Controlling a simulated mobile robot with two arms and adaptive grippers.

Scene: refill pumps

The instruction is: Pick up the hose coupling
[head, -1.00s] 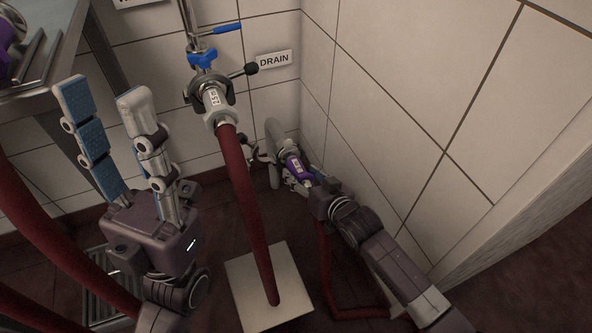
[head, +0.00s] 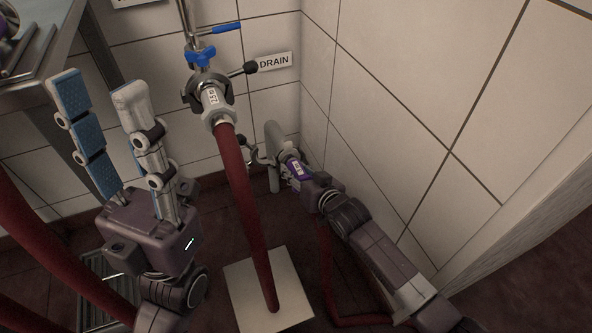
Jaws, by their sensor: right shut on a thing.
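The hose coupling (head: 297,167), with a purple band and a white label, is low in the corner under the DRAIN sign. My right gripper (head: 286,163) is shut on it, and its fingers and body hide much of it. A red hose (head: 326,250) hangs below that gripper. My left gripper (head: 100,95) is open and empty at the left, its blue-padded fingers pointing up. It is well apart from the coupling.
A second coupling (head: 212,98) joins a valve pipe with blue handles to a red hose (head: 245,215). A pale floor plate (head: 245,285) lies below. A metal table (head: 35,75) stands at left. The tiled wall (head: 420,90) is close to my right arm.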

